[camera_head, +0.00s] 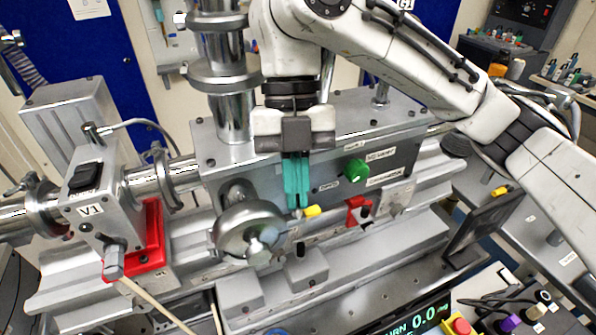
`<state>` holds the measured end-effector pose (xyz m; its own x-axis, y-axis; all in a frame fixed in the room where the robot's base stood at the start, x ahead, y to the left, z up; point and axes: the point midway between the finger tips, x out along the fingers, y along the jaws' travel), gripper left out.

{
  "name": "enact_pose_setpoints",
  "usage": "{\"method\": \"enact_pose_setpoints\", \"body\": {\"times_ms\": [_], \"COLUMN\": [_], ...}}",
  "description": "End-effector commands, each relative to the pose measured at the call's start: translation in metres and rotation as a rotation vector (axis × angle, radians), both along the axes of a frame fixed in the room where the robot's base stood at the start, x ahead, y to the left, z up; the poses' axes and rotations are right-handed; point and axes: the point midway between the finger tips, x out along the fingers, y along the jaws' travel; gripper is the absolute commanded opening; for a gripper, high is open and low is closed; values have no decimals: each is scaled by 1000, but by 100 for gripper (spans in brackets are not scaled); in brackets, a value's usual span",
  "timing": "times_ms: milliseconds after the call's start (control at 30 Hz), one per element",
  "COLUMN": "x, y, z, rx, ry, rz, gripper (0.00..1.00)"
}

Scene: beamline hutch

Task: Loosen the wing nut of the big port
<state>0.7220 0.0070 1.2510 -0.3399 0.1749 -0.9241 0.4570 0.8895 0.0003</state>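The big port (236,232) looks to be the round metal cover on the front of the grey chamber (225,165), left of the picture's middle. A small pale metal piece on its front right (268,236) may be its wing nut; its shape is too small to be sure. My gripper (298,207) points down in front of the chamber, its teal fingers above and to the right of the port. The fingers appear close together, but whether there is a gap between them is unclear. No held object shows. The tips are beside a small yellow piece (312,211).
A green knob (356,170) and a red-handled part (358,210) are on the chamber front to the right. The V1 valve box (100,200) with a red bracket (152,240) stands left. Metal blocks (305,268) sit below. A display (412,318) is at the bottom.

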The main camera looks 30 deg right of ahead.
Motion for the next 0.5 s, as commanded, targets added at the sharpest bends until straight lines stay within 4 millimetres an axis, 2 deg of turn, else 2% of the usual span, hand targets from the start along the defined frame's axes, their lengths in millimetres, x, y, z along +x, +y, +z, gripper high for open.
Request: {"method": "enact_pose_setpoints", "body": {"times_ms": [200, 500], "x": [0, 0], "y": [1, 1], "z": [-1, -3], "rx": [-4, -2], "ry": [5, 5], "rz": [116, 186], "gripper": [0, 0]}}
